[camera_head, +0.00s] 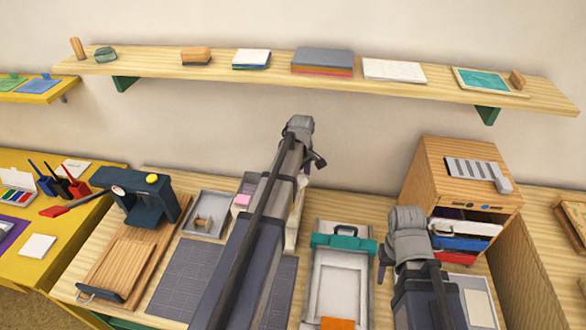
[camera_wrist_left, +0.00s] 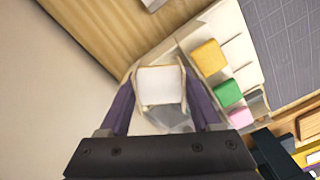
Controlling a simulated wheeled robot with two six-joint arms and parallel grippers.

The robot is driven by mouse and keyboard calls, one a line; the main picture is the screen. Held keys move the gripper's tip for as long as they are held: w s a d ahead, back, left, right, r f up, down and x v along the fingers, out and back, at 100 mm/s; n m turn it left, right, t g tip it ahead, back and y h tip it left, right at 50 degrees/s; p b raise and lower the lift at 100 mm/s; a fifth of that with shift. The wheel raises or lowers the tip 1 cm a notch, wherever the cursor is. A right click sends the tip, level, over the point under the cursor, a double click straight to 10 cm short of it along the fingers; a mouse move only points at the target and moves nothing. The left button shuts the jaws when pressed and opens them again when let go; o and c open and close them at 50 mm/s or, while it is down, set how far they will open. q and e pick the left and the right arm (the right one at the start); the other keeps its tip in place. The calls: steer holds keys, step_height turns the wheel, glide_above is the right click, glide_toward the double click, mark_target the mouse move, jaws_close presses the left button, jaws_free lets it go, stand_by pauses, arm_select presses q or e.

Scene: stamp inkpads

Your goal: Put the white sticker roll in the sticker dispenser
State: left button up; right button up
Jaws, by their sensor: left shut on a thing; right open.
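The white sticker roll (camera_wrist_left: 160,86) shows between the purple fingers of my left gripper (camera_wrist_left: 160,98) in the left wrist view, and the gripper is shut on it. Just to the right of it lies the pale sticker dispenser (camera_wrist_left: 238,47), with yellow (camera_wrist_left: 208,57), green (camera_wrist_left: 226,92) and pink (camera_wrist_left: 228,120) pieces along it. In the head view my left arm covers its own fingertips, the roll and most of the dispenser; a pink piece (camera_head: 242,200) shows left of the arm. My right gripper (camera_head: 383,264) is at the right, mostly hidden by its wrist, and open.
A white device with a teal bar (camera_head: 343,242) stands between my arms. A wooden cabinet (camera_head: 458,160) with trays is close behind the right arm. A dark stamping press (camera_head: 140,200) on a wooden board and a small grey tray (camera_head: 212,226) are at left. A shelf (camera_head: 400,85) spans the wall.

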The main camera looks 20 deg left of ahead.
arm_select(q)
steer(key=a, duration=0.1)
steer(key=w+a+n, duration=0.1)
steer(key=a+r, duration=0.1)
steer(key=shift+w+a+n, duration=0.15)
steer(key=shift+a+n, duration=0.05)
steer(key=shift+n, duration=0.2)
arm_select(e)
steer(key=shift+r, duration=0.45)
arm_select(q)
steer(key=shift+f, duration=0.15)
arm_select(e)
steer(key=shift+f, duration=0.15)
arm_select(q)
step_height(320, 180, down, 10)
steer(key=b, duration=1)
arm_select(e)
step_height(320, 180, down, 10)
steer(key=shift+f, duration=0.1)
arm_select(q)
steer(key=o, duration=1.5)
steer(key=shift+c, duration=0.2)
arm_select(e)
steer(key=shift+r, duration=0.2)
